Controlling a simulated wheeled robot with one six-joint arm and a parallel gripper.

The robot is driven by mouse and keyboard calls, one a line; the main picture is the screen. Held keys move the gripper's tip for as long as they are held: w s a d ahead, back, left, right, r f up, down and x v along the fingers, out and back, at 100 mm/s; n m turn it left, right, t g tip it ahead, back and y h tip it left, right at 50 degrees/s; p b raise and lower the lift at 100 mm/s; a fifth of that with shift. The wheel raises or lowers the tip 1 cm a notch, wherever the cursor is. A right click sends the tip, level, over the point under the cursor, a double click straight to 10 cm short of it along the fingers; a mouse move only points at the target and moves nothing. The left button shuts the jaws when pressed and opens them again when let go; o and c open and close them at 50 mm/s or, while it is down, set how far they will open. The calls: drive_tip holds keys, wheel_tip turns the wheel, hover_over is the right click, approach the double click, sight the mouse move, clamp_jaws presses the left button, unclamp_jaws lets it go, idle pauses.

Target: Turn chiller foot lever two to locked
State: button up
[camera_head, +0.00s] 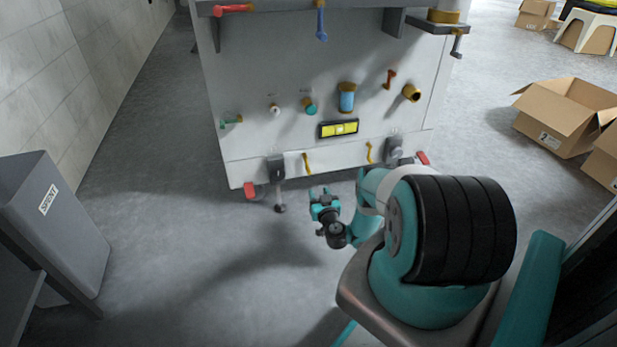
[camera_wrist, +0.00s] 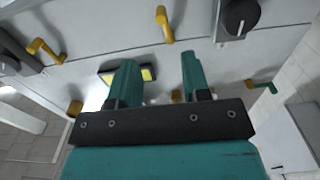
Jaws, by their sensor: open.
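The white machine (camera_head: 300,80) has two feet along its lower front edge, each with a red lever. One red foot lever (camera_head: 250,190) is at the lower left, beside a foot (camera_head: 280,198). The other red foot lever (camera_head: 422,158) is at the lower right, partly behind my arm. I cannot read which is number two. My gripper (camera_head: 325,196) is in front of the machine's lower edge, between the two levers and apart from both. In the wrist view my gripper (camera_wrist: 160,62) is open with nothing between its fingers. No red lever shows there.
Yellow handles (camera_head: 306,163) hang below. A grey bin (camera_head: 55,220) stands left, cardboard boxes (camera_head: 565,115) right. The floor left of my gripper is clear.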

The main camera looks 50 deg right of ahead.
sight(309, 174)
drive_tip(key=b+x, duration=0.9)
drive_tip(key=b, duration=0.3)
drive_tip(key=shift+w+a+f, duration=0.1)
drive_tip(key=shift+a+f, duration=0.05)
drive_tip(key=shift+f, duration=0.05)
drive_tip(key=shift+b+x, duration=1.1)
drive_tip(key=shift+x, duration=0.1)
drive_tip(key=shift+w+d+b, duration=0.2)
drive_tip(key=shift+w+b, duration=0.2)
drive_tip(key=shift+w+d+r+b, duration=0.2)
drive_tip(key=shift+w+d+b, duration=0.3)
drive_tip(key=shift+w, duration=0.15)
